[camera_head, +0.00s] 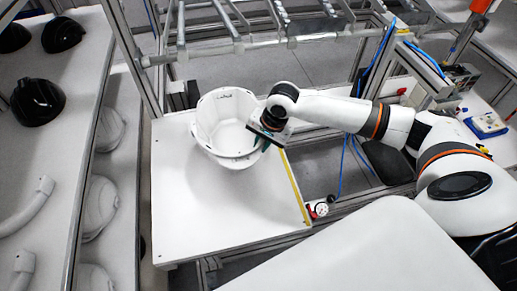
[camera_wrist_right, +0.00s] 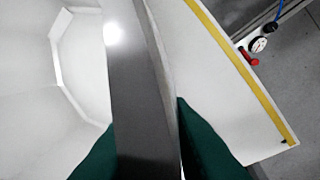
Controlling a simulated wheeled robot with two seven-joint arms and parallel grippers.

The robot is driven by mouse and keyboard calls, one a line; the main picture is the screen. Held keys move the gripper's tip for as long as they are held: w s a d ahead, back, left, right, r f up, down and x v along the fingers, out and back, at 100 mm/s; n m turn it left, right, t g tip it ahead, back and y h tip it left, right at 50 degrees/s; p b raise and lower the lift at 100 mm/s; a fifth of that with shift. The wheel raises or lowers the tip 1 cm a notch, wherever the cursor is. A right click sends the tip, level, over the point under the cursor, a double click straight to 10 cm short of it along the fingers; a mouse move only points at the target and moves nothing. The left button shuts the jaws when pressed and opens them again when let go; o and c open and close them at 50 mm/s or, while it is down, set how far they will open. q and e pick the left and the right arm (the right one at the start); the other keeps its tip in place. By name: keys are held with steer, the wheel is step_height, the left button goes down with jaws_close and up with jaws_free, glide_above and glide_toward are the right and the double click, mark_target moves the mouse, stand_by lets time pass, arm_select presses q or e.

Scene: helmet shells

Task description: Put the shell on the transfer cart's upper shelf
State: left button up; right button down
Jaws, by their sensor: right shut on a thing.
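The white helmet shell (camera_head: 222,120), open side up, is over the white table (camera_head: 190,215) in the head view. My right gripper (camera_head: 266,138) is shut on the shell's right rim. In the right wrist view the shell's pale inside (camera_wrist_right: 45,90) fills the left, and the green fingertips (camera_wrist_right: 150,150) sit on either side of its wall. I cannot tell whether the shell touches the table or hangs just above it. My left gripper is not in view. I cannot tell which surface is the transfer cart's upper shelf.
A rack at the left holds black helmets (camera_head: 38,100) above and white shells (camera_head: 100,205) below. A metal frame with rails (camera_head: 240,45) stands behind the table. A yellow strip (camera_head: 295,187) and a gauge (camera_head: 321,209) mark the table's right edge. The table's front is clear.

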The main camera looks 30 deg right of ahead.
step_height(320, 180, down, 3)
steer(key=shift+s+f, duration=0.1)
steer(key=shift+s, duration=0.05)
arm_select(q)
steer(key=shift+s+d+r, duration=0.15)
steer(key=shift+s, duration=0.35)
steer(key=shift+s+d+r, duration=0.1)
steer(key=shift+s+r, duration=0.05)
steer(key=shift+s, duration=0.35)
arm_select(e)
steer(key=shift+f, duration=0.1)
steer(key=c, duration=1.4)
jaws_free()
steer(key=shift+f, duration=0.1)
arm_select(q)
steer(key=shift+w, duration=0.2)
arm_select(e)
steer(key=shift+o, duration=0.4)
